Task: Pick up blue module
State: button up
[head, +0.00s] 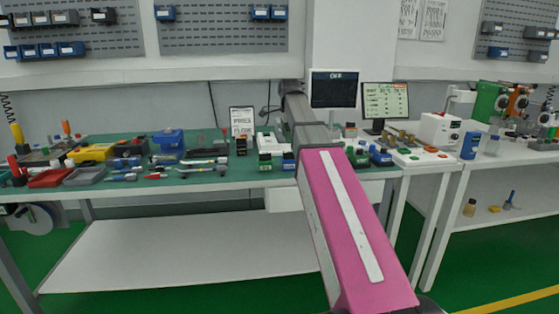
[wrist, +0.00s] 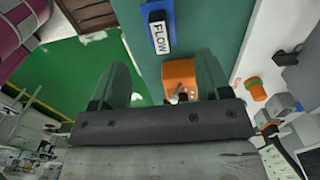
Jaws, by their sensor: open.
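In the wrist view a blue module (wrist: 157,14) with a white FLOW label lies on the green bench top near its edge, beyond my fingertips. My gripper (wrist: 163,68) is open, with its two fingers apart, and the module is not between them. An orange block (wrist: 180,74) shows between the fingers. In the head view small blue blocks stand near the bench front, one just left of my arm (head: 288,160) and one right of it (head: 380,157). I cannot tell which is the FLOW one. My fingers are not visible in the head view.
The bench's left side holds a blue case (head: 168,140), a yellow box (head: 91,152), a red tray (head: 50,177) and several hand tools. Green blocks (head: 264,162) stand close to the blue ones. A monitor (head: 385,104) stands behind. The shelf (head: 180,250) below is bare.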

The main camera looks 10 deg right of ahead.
send_over(289, 160)
jog(key=w, duration=0.1)
notch_tip(289, 160, down, 5)
jog(key=shift+w+a+r, duration=0.1)
jog(key=shift+w, duration=0.05)
jog(key=shift+w+d+f, duration=0.1)
jog(key=shift+f, duration=1.4)
jog(key=shift+w+d+f, duration=0.1)
jog(key=shift+f, duration=1.35)
jog(key=c, duration=0.9)
